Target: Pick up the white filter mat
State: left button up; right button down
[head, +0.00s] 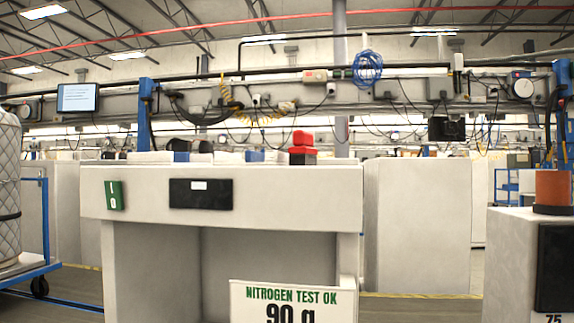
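I cannot make out a white filter mat for certain. The white-grey workbench (150,190) stands ahead, and its top is seen almost edge-on. Low whitish and blue items (190,152) lie along its back, too small and flat to tell apart. Red blocks (302,147) on a dark base stand at the right part of the top. Neither of my grippers is in view.
A quilted silver-white tank (9,190) stands on a blue cart (45,225) at the left. A white sign (292,302) reading "NITROGEN TEST OK" is close in front. A white cabinet (512,262) bears an orange-brown cylinder (553,188) at the right.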

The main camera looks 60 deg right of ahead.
aim_at(252, 158)
jog(key=z, duration=1.6)
jog(key=k, duration=0.4)
jog(key=k+z, duration=0.1)
jog(key=z, duration=0.35)
jog(key=k+z, duration=0.15)
jog(key=z, duration=1.75)
jog(key=i+j+z, duration=0.25)
jog(key=i+j, duration=0.25)
